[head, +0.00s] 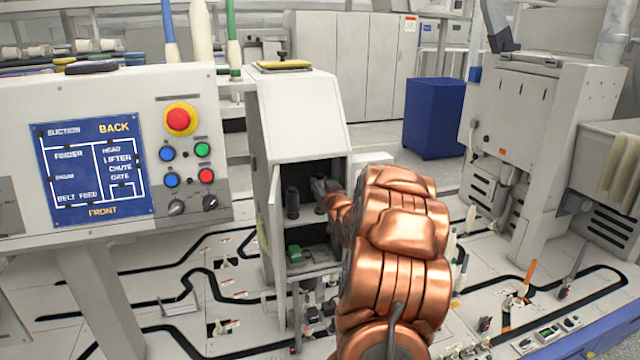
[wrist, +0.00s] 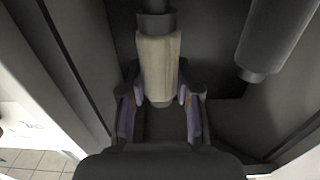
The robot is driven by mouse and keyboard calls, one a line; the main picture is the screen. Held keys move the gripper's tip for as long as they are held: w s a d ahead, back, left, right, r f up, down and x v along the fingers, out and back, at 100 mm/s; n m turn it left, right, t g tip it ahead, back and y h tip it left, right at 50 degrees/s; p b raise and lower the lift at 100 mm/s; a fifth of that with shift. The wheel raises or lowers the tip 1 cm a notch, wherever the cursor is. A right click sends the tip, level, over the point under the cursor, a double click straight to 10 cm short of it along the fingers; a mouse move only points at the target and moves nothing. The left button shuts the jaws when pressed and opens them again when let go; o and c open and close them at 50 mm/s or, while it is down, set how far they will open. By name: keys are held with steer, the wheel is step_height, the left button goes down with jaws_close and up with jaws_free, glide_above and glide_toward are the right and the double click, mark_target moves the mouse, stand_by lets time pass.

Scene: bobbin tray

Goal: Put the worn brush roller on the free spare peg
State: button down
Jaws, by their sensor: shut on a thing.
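In the wrist view, a cream, worn-looking roller (wrist: 159,62) lies between the two fingers of my gripper (wrist: 159,97), which is shut on it. A dark grey shaft (wrist: 155,22) shows at the roller's far end. I cannot tell whether that is part of the roller or a peg. A second dark cylinder (wrist: 262,45), bare, stands to the right, apart from the roller. In the head view my arm reaches into the open cabinet (head: 262,215), and the roller cannot be made out there. A dark upright cylinder (head: 292,201) stands inside, left of my gripper.
Dark cabinet walls (wrist: 62,65) stand close on the left in the wrist view. A small green item (head: 295,254) sits on the lower shelf. A control panel (head: 130,150) stands left of the cabinet, and a grey machine (head: 530,140) stands to the right.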

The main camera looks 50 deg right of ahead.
steer(key=shift+f+b, duration=0.75)
steer(key=shift+f, duration=0.7)
steer(key=c, duration=0.7)
jaws_free()
steer(key=shift+c, duration=0.2)
steer(key=v, duration=1.2)
steer(key=shift+r, duration=0.1)
